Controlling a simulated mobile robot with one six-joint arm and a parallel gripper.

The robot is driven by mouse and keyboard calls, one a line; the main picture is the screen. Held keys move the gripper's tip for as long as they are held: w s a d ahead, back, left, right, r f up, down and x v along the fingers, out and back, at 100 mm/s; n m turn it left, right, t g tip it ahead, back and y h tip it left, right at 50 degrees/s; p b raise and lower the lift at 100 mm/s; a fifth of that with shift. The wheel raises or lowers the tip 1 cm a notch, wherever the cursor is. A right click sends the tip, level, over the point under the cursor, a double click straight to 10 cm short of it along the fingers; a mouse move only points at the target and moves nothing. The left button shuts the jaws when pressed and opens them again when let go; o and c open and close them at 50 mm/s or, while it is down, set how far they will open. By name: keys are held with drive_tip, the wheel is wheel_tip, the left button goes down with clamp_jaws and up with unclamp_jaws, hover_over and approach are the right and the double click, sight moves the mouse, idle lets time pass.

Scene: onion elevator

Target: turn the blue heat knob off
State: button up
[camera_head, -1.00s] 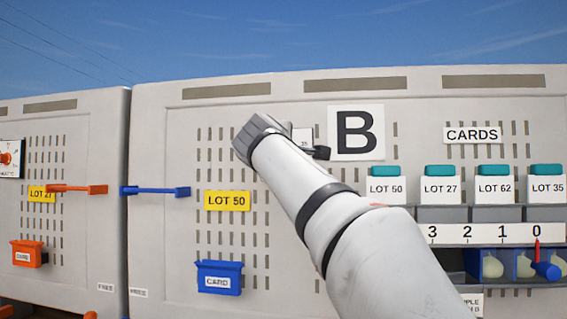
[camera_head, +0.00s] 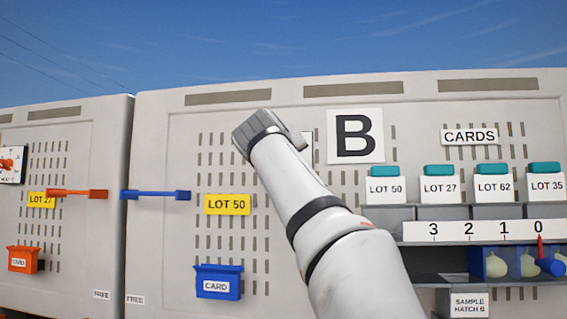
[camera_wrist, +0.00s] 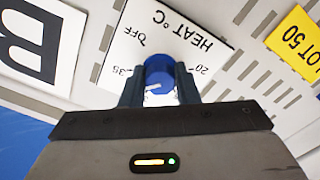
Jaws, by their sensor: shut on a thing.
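The blue heat knob (camera_wrist: 159,72) sits on a white dial plate (camera_wrist: 182,42) marked HEAT °C, OFF, 35 and 20, rotated in the wrist view. A white mark shows on the knob's near lower side; I cannot tell exactly which label it points to. My gripper (camera_wrist: 159,84) is shut on the knob, one dark finger on each side. In the head view my arm hides the knob, and only the right edge of the dial plate (camera_head: 306,147) shows.
A large B sign (camera_head: 355,136) is right of my wrist. A yellow LOT 50 label (camera_head: 228,204) and a blue CARD box (camera_head: 218,282) are at left. A blue lever (camera_head: 156,195) sticks out farther left. Card slots and a shelf (camera_head: 470,231) are at right.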

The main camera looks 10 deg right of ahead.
drive_tip(key=shift+w+a+f+m+b, duration=0.1)
drive_tip(key=shift+m+b, duration=0.65)
drive_tip(key=shift+m, duration=3.15)
drive_tip(key=shift+w+a+f+m+b, duration=0.1)
drive_tip(key=shift+m+b, duration=0.65)
drive_tip(key=shift+m, duration=3.15)
drive_tip(key=o, duration=1)
drive_tip(key=shift+s+r, duration=0.1)
drive_tip(key=shift+c, duration=0.2)
